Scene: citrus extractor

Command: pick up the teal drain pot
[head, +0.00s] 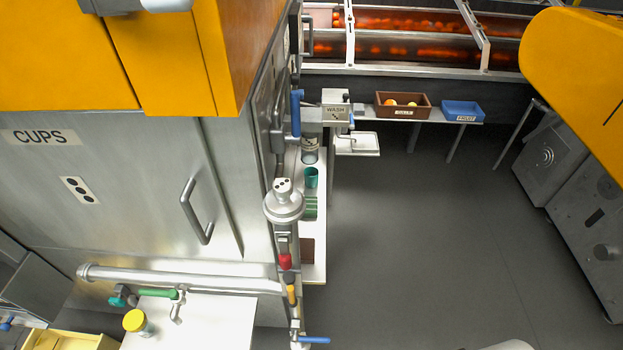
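A small teal pot (311,178), which looks like the drain pot, stands upright on a narrow white counter (320,235) along the right side of the steel machine. Its top looks open; I cannot see what is inside. A green slatted item (310,207) is just in front of it, and a grey metal cylinder (310,155) is just behind it. A silver domed fitting (284,203) is close on its left. My gripper is not in view.
The steel CUPS cabinet (110,200) fills the left. Blue, red and yellow valve handles line its right edge. A wash station (336,112), brown bin (402,106) and blue bin (462,112) are at the back. Grey floor (430,240) right of the counter is clear.

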